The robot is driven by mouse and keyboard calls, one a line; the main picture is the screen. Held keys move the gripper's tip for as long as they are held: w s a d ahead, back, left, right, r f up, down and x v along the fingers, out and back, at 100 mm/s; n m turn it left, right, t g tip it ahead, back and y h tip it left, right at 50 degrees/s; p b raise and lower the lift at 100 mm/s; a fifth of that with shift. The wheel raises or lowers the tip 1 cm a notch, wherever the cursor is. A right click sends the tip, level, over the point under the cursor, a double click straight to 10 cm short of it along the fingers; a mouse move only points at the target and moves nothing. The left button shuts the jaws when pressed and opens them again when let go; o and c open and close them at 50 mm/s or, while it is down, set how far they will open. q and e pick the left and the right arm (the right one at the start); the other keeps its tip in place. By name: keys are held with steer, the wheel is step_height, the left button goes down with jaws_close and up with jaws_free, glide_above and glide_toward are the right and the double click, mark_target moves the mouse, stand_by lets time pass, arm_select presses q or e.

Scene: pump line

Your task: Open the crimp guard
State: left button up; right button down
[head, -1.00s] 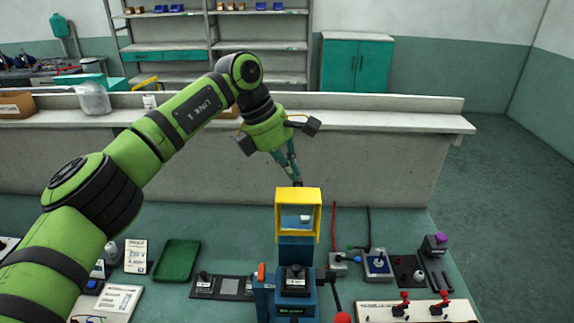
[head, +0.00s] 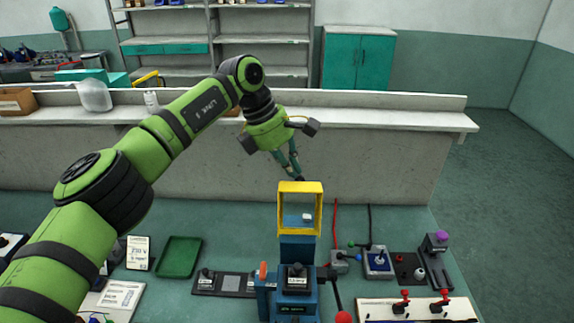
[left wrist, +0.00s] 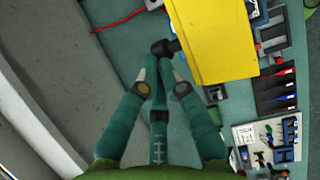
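The crimp guard (head: 319,208) is a yellow open frame on top of a blue crimp press (head: 297,250) in the head view. It also fills the upper right of the left wrist view as a broad yellow panel (left wrist: 212,40). A dark stub with a rounded end (left wrist: 163,47) sticks out from the guard's side. My left gripper (head: 298,177) is behind the guard at its top edge. In the left wrist view its fingers (left wrist: 160,65) are drawn together with tips against the dark stub; no clear gap shows between them. My right gripper is out of view.
A lever with a red ball (head: 342,317) stands right of the press. A green tray (head: 178,257) and a panel (head: 224,283) lie left. A grey ledge runs behind.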

mark_target(297, 179)
arm_select(q)
steer(key=shift+o, duration=1)
steer(key=f, duration=0.1)
steer(key=s, duration=0.1)
steer(key=f, duration=0.1)
steer(key=shift+s+d+f+g, duration=0.25)
steer(key=shift+d+f+g, duration=0.05)
steer(key=shift+f+g, duration=0.1)
steer(key=shift+w+d+f, duration=0.1)
steer(key=shift+w+d, duration=0.15)
steer(key=shift+d, duration=0.1)
steer(key=shift+w+d, duration=0.25)
steer(key=shift+w, duration=0.05)
steer(key=shift+s+a, duration=0.15)
steer(key=shift+a, duration=0.1)
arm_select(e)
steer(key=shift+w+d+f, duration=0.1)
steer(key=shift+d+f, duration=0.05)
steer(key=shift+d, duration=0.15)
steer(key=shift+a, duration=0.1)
arm_select(q)
steer(key=v, duration=1.2)
steer(key=shift+d+r, duration=0.3)
steer(key=shift+r, duration=0.15)
